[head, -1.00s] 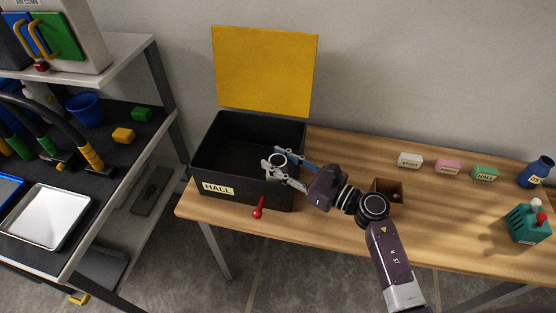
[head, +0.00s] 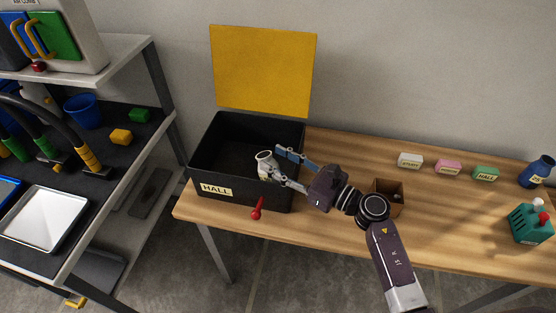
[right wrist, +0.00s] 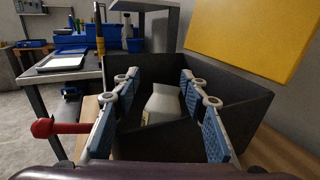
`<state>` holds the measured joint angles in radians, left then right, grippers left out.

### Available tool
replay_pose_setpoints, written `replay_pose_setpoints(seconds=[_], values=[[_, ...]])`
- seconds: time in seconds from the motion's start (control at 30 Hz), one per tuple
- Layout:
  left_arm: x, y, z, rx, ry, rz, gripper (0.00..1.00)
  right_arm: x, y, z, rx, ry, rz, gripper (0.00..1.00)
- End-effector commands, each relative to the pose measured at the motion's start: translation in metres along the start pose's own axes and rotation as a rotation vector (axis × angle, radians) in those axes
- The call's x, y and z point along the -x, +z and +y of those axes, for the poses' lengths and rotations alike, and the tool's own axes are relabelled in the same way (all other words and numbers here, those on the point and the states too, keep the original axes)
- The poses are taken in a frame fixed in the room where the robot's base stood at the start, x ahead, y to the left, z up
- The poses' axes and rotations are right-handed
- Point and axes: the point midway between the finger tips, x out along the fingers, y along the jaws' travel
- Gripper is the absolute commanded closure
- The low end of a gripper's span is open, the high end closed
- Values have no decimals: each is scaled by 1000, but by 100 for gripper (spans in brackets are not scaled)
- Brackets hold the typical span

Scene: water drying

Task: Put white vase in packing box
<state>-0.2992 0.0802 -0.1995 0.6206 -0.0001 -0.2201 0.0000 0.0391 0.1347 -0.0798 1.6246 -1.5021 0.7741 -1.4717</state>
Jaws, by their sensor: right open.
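The white vase (head: 264,159) is at the right front part of the black packing box (head: 248,203), which carries a HALL label. It leans, with its mouth up and to the left in the head view. My right gripper (head: 277,166) is open over the box's front right part, with the vase at its fingertips. In the right wrist view the vase (right wrist: 163,105) shows between and beyond the two spread blue-padded fingers, apart from them, inside the box walls. Its base is hidden. My left gripper is not in view.
The box's yellow lid (head: 263,70) stands open at the back. A red object (head: 257,208) sticks out at the box front. A small brown box (head: 389,194) stands right of it. Labelled blocks (head: 447,167) lie farther right. A shelf (head: 60,240) stands at the left.

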Motion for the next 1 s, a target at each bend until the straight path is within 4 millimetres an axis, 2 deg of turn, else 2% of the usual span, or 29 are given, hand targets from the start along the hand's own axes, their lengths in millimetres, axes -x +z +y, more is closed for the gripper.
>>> replay_pose_setpoints(seconds=[0.03,0.2,0.23,0.27,0.5,0.7,0.83,1.0], values=[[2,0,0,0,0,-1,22,2,-13,8,-6,14,27,51],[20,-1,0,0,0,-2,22,1,3,8,-8,14,25,51],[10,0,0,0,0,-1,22,12,-8,7,-6,12,30,51],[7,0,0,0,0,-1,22,19,-9,7,-5,11,30,51],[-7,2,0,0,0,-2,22,76,-5,4,-5,7,25,51],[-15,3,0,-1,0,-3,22,108,0,3,-6,6,19,51],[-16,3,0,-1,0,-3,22,118,3,3,-6,5,16,51],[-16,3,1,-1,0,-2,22,121,5,3,-6,5,14,51]])
